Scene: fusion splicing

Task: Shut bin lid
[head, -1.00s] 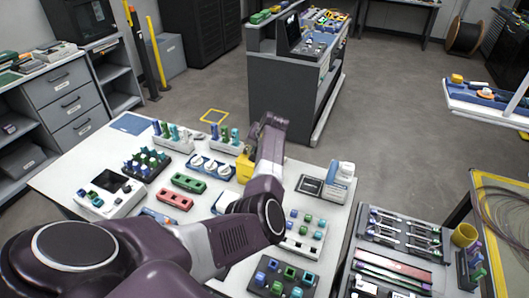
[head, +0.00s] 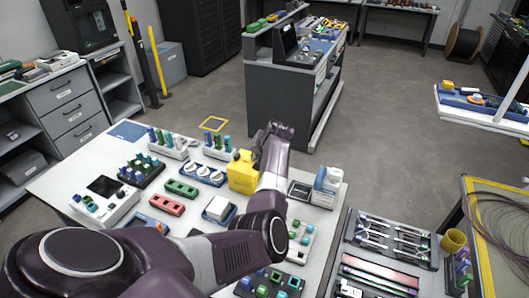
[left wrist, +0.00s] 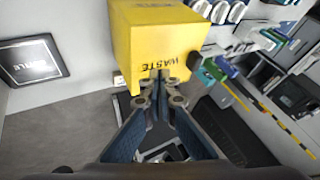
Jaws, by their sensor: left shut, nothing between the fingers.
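The bin is a yellow box (head: 241,174) near the far edge of the white worktable in the head view, just left of my left forearm. In the left wrist view the yellow bin (left wrist: 160,38) fills the top middle, with the word WASTE on the face toward me. My left gripper (left wrist: 160,78) is shut and empty, its fingertips right at the lower edge of that face; I cannot tell if they touch it. In the head view my left gripper (head: 279,130) reaches past the bin. I cannot clearly make out the lid or its position. My right gripper is out of view.
Racks of coloured parts (head: 168,145) and a blue holder with white rolls (head: 203,172) stand left of the bin. A white device (head: 325,185) stands on its right. A tool tray (head: 392,240) lies at the right.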

